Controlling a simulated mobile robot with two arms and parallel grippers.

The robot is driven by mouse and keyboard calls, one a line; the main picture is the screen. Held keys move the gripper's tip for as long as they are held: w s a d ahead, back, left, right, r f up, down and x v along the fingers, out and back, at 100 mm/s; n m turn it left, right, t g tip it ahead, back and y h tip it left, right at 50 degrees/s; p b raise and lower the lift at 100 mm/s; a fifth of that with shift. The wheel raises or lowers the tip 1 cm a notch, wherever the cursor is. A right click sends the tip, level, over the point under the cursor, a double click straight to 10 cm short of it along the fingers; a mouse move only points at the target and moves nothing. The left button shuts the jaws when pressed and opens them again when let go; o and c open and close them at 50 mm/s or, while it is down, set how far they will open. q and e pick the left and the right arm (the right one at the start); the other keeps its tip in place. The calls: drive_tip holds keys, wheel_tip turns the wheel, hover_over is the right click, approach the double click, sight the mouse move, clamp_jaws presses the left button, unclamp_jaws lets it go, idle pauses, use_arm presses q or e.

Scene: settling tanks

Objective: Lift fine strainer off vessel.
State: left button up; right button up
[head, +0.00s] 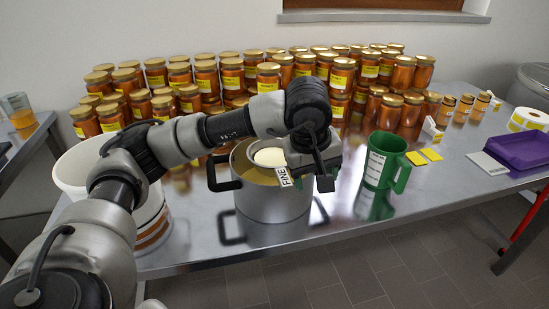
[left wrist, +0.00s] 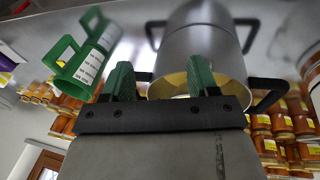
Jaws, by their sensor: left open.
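The vessel is a steel pot (head: 270,204) with two dark side handles, standing on the steel table; it is also in the left wrist view (left wrist: 198,40), upside down. The fine strainer (head: 270,157) shows as a pale round mesh in the pot's mouth, with a white "FINE" tag (head: 283,177) hanging at the front. My left gripper (head: 325,182) is at the pot's right rim, and my arm hides part of the mouth. In the left wrist view its green fingers (left wrist: 161,75) are apart, with the pot's rim beyond them. I see nothing held. My right gripper is not in view.
A green jug (head: 384,165) stands close to the right of the pot. Many honey jars (head: 205,80) crowd the table behind. A white bucket (head: 78,172) is at the left. A purple tray (head: 520,150) and a label roll (head: 527,120) are at the right. The front right table is clear.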

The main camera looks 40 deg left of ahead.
sight(281, 171)
use_arm(q)
drive_tip(key=a+r+y, duration=0.1)
drive_tip(key=a, duration=0.1)
drive_tip(key=a+r+y, duration=0.1)
drive_tip(key=a, duration=0.1)
drive_tip(key=a+r+y, duration=0.1)
drive_tip(key=a, duration=0.2)
drive_tip(key=shift+w+a+r+y, duration=0.1)
drive_tip(key=shift+w+r+y, duration=0.05)
drive_tip(key=shift+r+y, duration=0.2)
drive_tip(key=x, duration=0.5)
drive_tip(key=shift+d+p+x, duration=0.15)
drive_tip(key=shift+p+x, duration=0.2)
drive_tip(key=shift+x, duration=1.05)
drive_tip(key=shift+d+p+x, duration=0.15)
drive_tip(key=shift+p+x, duration=0.2)
drive_tip(key=shift+x, duration=1.1)
drive_tip(key=c, duration=1.1)
